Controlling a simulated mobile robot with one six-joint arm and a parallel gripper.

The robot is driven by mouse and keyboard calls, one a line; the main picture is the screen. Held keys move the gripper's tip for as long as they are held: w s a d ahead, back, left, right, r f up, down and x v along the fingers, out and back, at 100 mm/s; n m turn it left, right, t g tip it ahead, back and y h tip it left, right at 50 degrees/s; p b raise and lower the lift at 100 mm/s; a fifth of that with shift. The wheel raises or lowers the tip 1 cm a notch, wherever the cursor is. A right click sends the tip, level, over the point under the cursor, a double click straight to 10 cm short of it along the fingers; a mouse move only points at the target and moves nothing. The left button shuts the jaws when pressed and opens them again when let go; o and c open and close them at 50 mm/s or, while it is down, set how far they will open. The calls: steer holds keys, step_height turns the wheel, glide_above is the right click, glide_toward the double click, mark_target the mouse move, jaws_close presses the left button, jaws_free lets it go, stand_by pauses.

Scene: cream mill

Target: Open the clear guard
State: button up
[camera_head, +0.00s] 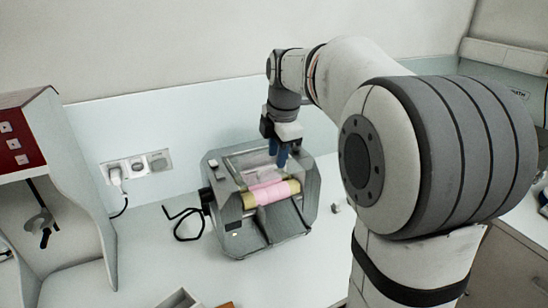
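The cream mill (227,220) stands on the white bench, a grey machine with a roller coated in pink cream (270,192) across its middle. The clear guard (247,160) shows as a see-through panel over the top of the mill, behind the roller; its exact angle is hard to tell. My gripper (281,160) points down at the guard area, just above and behind the roller, with its blue fingertips close to the panel. Whether the fingers touch the guard, or have anything between them, is too small to tell.
A white and red cabinet (85,195) stands at the left. A wall socket (137,166) with a plug and black cable (182,222) is left of the mill. A small open box (180,299) lies at the front edge of view. Bench right of the mill is mostly clear.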

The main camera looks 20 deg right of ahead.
steer(key=shift+w+f, duration=0.2)
steer(key=shift+f, duration=0.95)
jaws_close()
steer(key=shift+a, duration=0.15)
